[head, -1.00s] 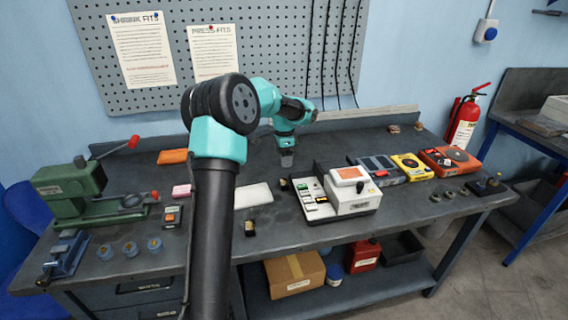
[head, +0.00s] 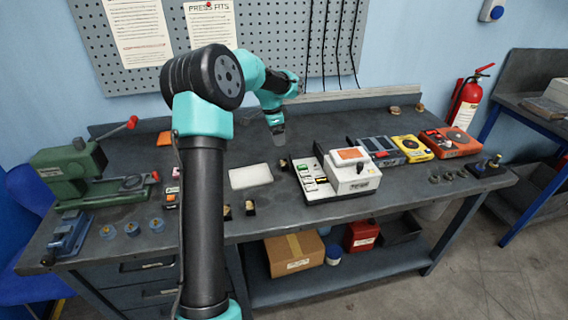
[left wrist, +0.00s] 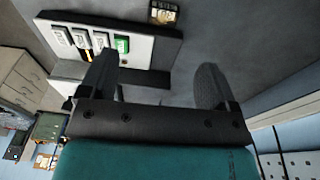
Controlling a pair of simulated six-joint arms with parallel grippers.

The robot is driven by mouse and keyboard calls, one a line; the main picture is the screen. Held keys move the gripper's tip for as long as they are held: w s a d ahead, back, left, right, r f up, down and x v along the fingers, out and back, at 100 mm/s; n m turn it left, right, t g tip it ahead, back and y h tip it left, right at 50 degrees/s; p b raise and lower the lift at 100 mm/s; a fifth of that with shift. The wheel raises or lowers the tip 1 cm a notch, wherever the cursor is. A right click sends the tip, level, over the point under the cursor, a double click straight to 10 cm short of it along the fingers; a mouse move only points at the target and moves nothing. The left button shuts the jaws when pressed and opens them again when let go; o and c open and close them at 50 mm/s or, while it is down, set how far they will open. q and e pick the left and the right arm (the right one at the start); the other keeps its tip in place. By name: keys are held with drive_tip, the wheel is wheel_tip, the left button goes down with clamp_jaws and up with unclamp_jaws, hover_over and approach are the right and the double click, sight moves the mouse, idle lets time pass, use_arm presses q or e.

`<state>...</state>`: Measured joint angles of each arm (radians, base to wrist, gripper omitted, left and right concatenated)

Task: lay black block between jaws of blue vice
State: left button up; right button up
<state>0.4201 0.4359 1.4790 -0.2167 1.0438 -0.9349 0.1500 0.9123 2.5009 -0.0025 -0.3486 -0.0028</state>
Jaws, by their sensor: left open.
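The blue vice (head: 70,234) stands at the front left corner of the bench. Small black blocks with pale faces lie near the front edge, one (head: 250,208) clear and one (head: 227,211) beside my arm. Another small dark piece (head: 284,164) lies by the white control unit. I cannot tell which is the task's black block. My left gripper (head: 278,135) is open and empty above the back middle of the bench, far right of the vice. In the left wrist view its fingers (left wrist: 153,82) are spread, with a dark block (left wrist: 163,13) beyond them. My right gripper is not in view.
The white control unit (head: 352,178) stands right of a white pad (head: 250,176). My left arm crosses the bench's middle.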

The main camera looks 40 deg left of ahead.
use_arm(q)
drive_tip(key=s+a+r+t, duration=0.1)
drive_tip(key=s, duration=0.1)
drive_tip(key=s+a+r+t+h, duration=0.1)
drive_tip(key=r, duration=0.1)
drive_tip(key=shift+s+t, duration=0.3)
drive_tip(key=shift+s, duration=0.05)
hover_over(283, 162)
drive_tip(key=s, duration=0.2)
drive_tip(key=f, duration=1.1)
drive_tip(key=shift+a+f, duration=0.1)
drive_tip(key=shift+a, duration=0.15)
drive_tip(key=shift+x, duration=2.65)
drive_tip(key=shift+a, duration=0.2)
drive_tip(key=shift+c, duration=0.2)
